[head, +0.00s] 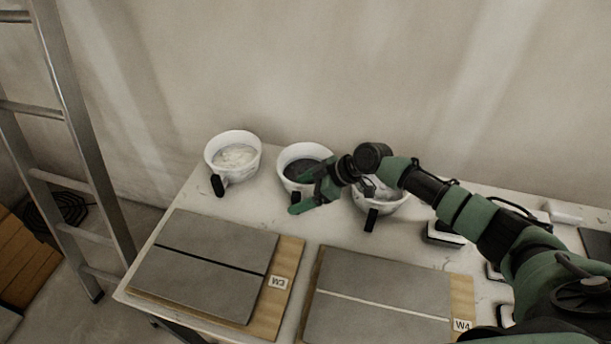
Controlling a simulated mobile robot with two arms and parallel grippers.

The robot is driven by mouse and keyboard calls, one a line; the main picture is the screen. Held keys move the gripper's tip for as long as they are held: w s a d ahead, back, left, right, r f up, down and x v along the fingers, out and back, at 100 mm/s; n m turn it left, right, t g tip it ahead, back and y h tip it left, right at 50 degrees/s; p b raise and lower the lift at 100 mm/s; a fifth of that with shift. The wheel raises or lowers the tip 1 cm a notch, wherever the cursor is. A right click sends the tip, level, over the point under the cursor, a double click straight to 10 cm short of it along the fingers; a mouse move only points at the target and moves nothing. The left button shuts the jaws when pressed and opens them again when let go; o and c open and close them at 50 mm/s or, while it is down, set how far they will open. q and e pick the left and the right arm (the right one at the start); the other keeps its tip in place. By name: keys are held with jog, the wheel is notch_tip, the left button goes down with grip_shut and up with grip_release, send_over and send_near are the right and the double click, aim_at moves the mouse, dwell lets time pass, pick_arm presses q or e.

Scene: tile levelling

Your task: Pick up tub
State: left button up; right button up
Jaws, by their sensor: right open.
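Three white tubs with dark handles stand in a row at the back of the table. The left tub (233,157) holds a pale, whitish material. The middle tub (302,158) holds a dark grey material. The right tub (399,204) is partly hidden behind my right wrist, and its filling shows only in part. My right gripper (298,205) is open, at the front of the middle tub beside its handle (295,197). I cannot tell whether it touches the handle. My left gripper is not in view.
Two grey tile panels on wooden boards, marked W3 (278,282) and W4 (462,325), lie along the front of the table. Small dark-and-white items (443,234) sit under my right arm. A metal ladder (82,150) stands left of the table. A plain wall is behind.

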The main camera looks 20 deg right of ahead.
grip_shut()
jog(key=shift+r, duration=0.15)
jog(key=shift+r, duration=0.1)
